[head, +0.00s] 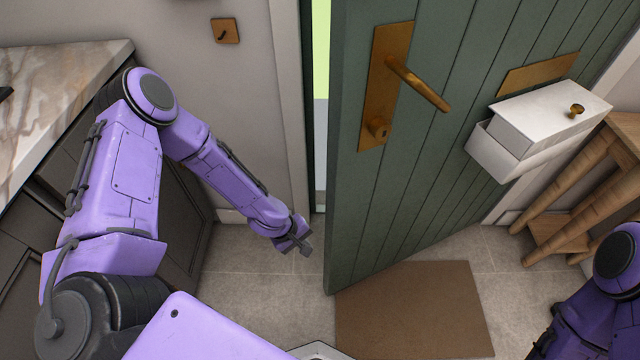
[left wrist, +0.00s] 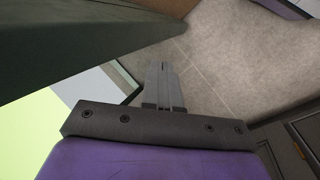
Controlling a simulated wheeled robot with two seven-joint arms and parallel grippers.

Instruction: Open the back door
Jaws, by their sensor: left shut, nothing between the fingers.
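The back door (head: 410,150) is green and panelled, and it stands ajar. A gap at its left edge shows bright green and grey outside. A brass handle (head: 418,84) on a brass plate with a keyhole is near that edge. My left gripper (head: 305,248) is low beside the gap, left of the door's edge and apart from the handle. In the left wrist view the left gripper (left wrist: 164,82) has its fingers together and empty, with the door (left wrist: 70,45) at upper left. My right arm shows at the lower right, but its gripper is out of view.
A brown doormat (head: 410,310) lies on the tiled floor by the door. A white letter box (head: 540,125) is mounted on the door under a brass plate. A wooden stand (head: 575,190) is at right. A marble-topped cabinet (head: 60,95) is at left.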

